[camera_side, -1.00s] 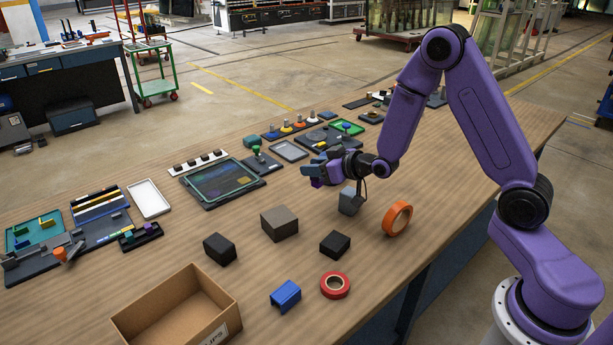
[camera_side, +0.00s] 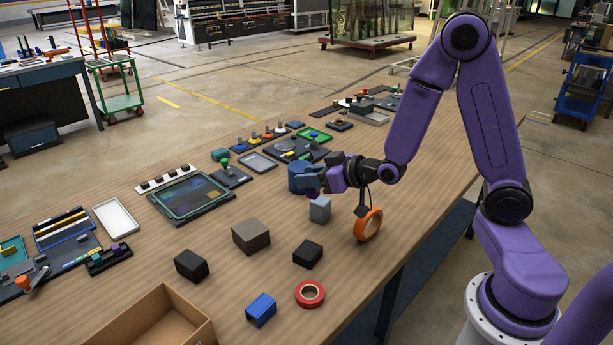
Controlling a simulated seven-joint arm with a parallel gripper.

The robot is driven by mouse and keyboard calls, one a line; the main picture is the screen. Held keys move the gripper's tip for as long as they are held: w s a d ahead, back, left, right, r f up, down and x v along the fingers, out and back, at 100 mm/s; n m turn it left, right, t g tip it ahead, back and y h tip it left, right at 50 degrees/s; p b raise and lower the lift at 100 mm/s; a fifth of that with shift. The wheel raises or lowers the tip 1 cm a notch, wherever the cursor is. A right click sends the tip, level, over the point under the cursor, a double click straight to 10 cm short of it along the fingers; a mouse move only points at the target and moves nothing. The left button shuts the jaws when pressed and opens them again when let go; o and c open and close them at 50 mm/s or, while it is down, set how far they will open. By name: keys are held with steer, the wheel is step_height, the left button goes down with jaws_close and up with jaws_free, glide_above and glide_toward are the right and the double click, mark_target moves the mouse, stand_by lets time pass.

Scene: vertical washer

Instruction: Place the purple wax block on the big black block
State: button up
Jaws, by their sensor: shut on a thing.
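My gripper (camera_side: 311,181) is in the air over the middle of the table, its fingers pointing left. It is shut on a small dark purple piece, seemingly the purple wax block (camera_side: 312,193), mostly hidden by the fingers. Two black blocks of similar size rest on the table: one at left (camera_side: 191,265) and one further right (camera_side: 308,254). I cannot tell clearly which is bigger. Both are in front of my gripper and apart from it. A larger grey-brown block (camera_side: 251,236) sits between and behind them.
A light grey block (camera_side: 320,209) stands just below my gripper in the picture, and a blue cylinder (camera_side: 297,176) behind it. Orange tape (camera_side: 368,226), red tape (camera_side: 310,294), a blue block (camera_side: 261,310) and a cardboard box (camera_side: 155,319) are nearby. Wood is clear between the blocks.

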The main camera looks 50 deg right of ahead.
steer(key=a+r+n+g+y, duration=0.2)
steer(key=a+n+y, duration=0.1)
steer(key=a, duration=0.8)
steer(key=a+r+n+g+y, duration=0.2)
steer(key=a+r+n+y, duration=0.15)
steer(key=a, duration=0.85)
glide_above(186, 259)
steer(key=f, duration=1)
steer(key=shift+s+d, duration=0.15)
steer(key=shift+s, duration=0.15)
steer(key=shift+w+f, duration=0.15)
steer(key=shift+f, duration=0.05)
steer(key=shift+w+f, duration=0.1)
steer(key=shift+f, duration=1.55)
steer(key=shift+f, duration=0.1)
steer(key=o, duration=1)
